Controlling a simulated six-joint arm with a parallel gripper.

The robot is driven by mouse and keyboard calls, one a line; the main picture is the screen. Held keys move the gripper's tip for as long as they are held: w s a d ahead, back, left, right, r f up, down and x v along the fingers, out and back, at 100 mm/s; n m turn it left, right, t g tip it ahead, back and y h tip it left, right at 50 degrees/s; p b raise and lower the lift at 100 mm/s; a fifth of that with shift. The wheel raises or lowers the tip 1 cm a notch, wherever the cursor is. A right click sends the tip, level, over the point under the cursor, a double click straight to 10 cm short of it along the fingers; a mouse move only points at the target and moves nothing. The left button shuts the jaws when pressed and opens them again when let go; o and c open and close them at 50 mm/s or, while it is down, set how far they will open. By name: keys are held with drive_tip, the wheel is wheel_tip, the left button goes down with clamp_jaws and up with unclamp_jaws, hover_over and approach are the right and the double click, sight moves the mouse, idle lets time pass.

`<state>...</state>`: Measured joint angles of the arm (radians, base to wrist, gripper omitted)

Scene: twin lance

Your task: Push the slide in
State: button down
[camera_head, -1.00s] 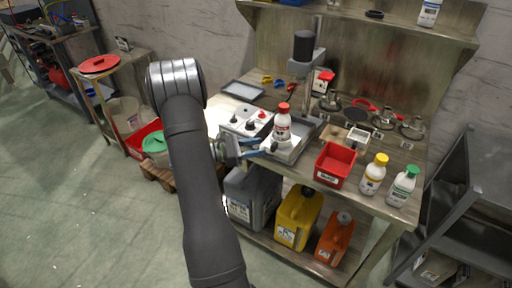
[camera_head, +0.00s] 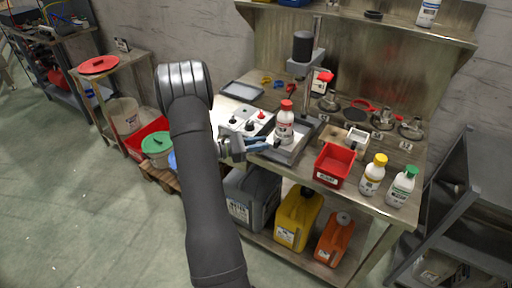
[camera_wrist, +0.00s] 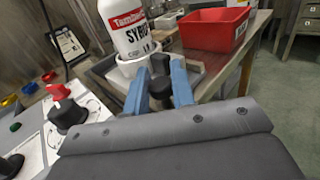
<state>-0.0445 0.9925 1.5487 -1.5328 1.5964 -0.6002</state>
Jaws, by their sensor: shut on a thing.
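The slide carries a white round holder (camera_wrist: 135,64) with a white syrup bottle (camera_head: 285,126) with a red cap standing upright in it. The bottle also fills the top of the wrist view (camera_wrist: 130,32). The slide's black knob (camera_wrist: 160,66) sticks up in front of the holder. My gripper (camera_wrist: 165,84) has its blue fingers on either side of this knob and is shut on it. In the head view my gripper (camera_head: 262,147) is at the bench's front edge, just left of the bottle. The slide's track is mostly hidden by the bottle and fingers.
A white control box (camera_head: 246,120) with knobs stands left of the bottle. A post with a dark cylinder (camera_head: 303,46) rises behind. A red bin (camera_head: 334,166), a yellow-capped bottle (camera_head: 373,174) and a green-capped bottle (camera_head: 402,186) stand to the right.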

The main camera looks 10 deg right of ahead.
drive_tip(key=shift+w+d, duration=0.5)
drive_tip(key=c, duration=1.3)
unclamp_jaws()
drive_tip(key=shift+o, duration=0.2)
drive_tip(key=a, duration=1.7)
drive_tip(key=shift+a, duration=0.25)
drive_tip(key=shift+o, duration=0.3)
